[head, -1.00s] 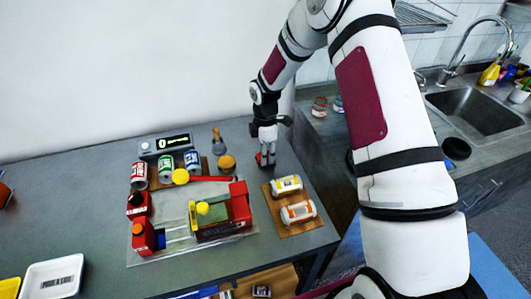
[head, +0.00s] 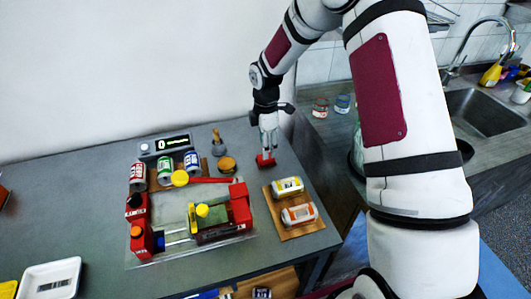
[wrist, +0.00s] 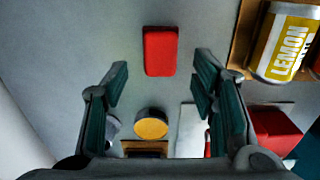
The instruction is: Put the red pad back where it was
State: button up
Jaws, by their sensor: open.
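The red pad (head: 265,160) lies flat on the grey table, behind the board with two cans. It also shows in the wrist view (wrist: 160,50) as a rounded red block, top centre, with bare table around it. My gripper (head: 269,146) points down just above the pad. In the wrist view my gripper (wrist: 162,78) is open, its dark fingers wide apart with nothing between them. The pad appears beyond the fingertips, apart from them.
A wooden board (head: 296,230) with two lying cans (head: 288,186) is in front of the pad. A red-and-yellow device on a tray (head: 170,212) stands to the left, with cans and a grey scale (head: 165,145) behind. Bare table surrounds the pad.

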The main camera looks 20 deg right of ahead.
jog(key=s+r+m+t+h, duration=0.1)
jog(key=s+r+m, duration=0.4)
jog(key=r, duration=0.7)
jog(key=s+r+m+t, duration=0.1)
jog(key=s+r+m, duration=0.2)
jog(key=s+r, duration=0.65)
jog(key=s+r+m+t, duration=0.1)
jog(key=s+r+m, duration=0.1)
jog(key=s, duration=0.3)
jog(key=s+r+m+t, duration=0.1)
jog(key=s+r+m, duration=0.2)
jog(key=s, duration=0.3)
jog(key=s+r+m+t+y, duration=0.1)
jog(key=s+r+m, duration=0.1)
jog(key=s+m, duration=0.3)
jog(key=shift+s+r+b, duration=0.3)
jog(key=shift+s+b, duration=0.15)
